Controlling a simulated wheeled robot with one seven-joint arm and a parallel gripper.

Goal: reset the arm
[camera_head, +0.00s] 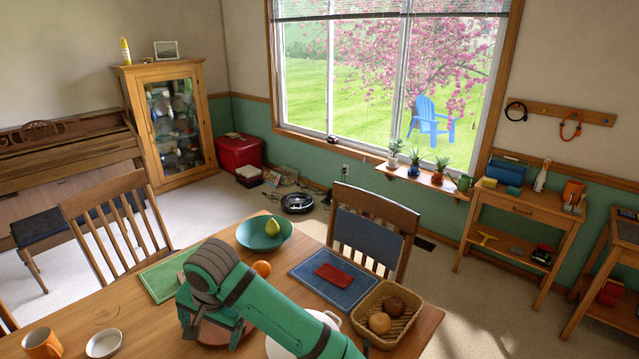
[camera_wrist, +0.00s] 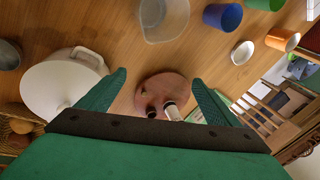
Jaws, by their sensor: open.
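My green gripper (camera_wrist: 160,84) is open in the wrist view, with its two fingers spread apart and nothing held between them. Beyond the fingers is a round reddish-brown board (camera_wrist: 178,84) on the wooden table, with small shaker-like items (camera_wrist: 170,110) on it. In the head view my green arm (camera_head: 278,312) reaches in from the lower right over the table (camera_head: 125,300). Its end is bent down above the round board (camera_head: 212,334), which it partly hides.
A white pot (camera_wrist: 50,88) is close beside the gripper. A basket (camera_head: 398,328), red item (camera_head: 334,273), teal bowl (camera_head: 250,240), orange (camera_head: 262,268), orange mug (camera_head: 41,343) and white dish (camera_head: 104,343) share the table. Chairs (camera_head: 375,212) stand around it.

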